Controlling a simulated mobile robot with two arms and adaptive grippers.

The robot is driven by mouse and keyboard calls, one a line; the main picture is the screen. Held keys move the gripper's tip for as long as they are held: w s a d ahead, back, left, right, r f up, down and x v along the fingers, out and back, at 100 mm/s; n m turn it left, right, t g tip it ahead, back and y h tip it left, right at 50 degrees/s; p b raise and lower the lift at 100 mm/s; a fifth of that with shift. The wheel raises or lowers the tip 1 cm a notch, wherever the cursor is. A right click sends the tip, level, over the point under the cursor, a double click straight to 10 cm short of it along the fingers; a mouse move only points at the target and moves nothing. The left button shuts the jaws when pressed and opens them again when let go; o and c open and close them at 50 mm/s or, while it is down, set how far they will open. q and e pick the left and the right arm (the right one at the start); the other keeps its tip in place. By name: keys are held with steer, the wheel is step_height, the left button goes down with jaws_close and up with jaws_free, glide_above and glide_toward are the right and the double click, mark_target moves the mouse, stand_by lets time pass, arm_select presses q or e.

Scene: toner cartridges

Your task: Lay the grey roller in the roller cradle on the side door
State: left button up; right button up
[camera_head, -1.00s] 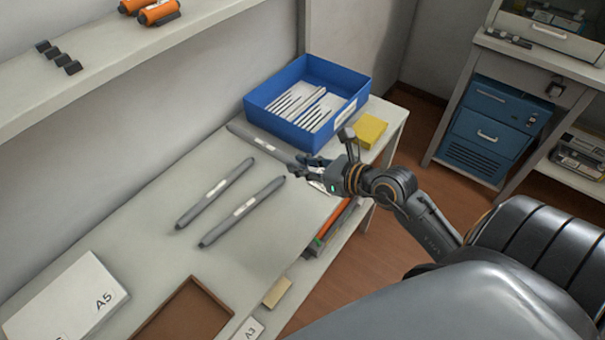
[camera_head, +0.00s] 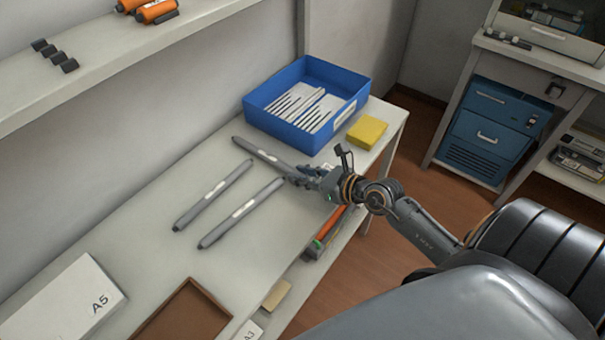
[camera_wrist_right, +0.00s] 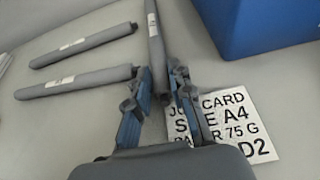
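Three long grey rollers with white labels are in view. One roller (camera_head: 262,153) reaches from beside the blue bin to my right gripper (camera_head: 300,176). In the right wrist view the end of this roller (camera_wrist_right: 154,38) sits between the blue fingers of my right gripper (camera_wrist_right: 160,85), which close in on both its sides. The other two rollers (camera_head: 214,195) (camera_head: 242,212) lie side by side on the table and also show in the right wrist view (camera_wrist_right: 85,45) (camera_wrist_right: 75,82). My left gripper is not in view. I cannot make out the side door or its cradle.
A blue bin (camera_head: 283,125) with white dividers and a yellow block (camera_head: 367,132) stand at the table's far end. A printed job card (camera_wrist_right: 235,120) lies under my right gripper. An A5 box (camera_head: 70,300) and brown tray (camera_head: 190,312) are near. A blue cabinet (camera_head: 490,130) stands right.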

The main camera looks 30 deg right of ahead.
steer(key=o, duration=0.3)
steer(key=shift+r, duration=0.15)
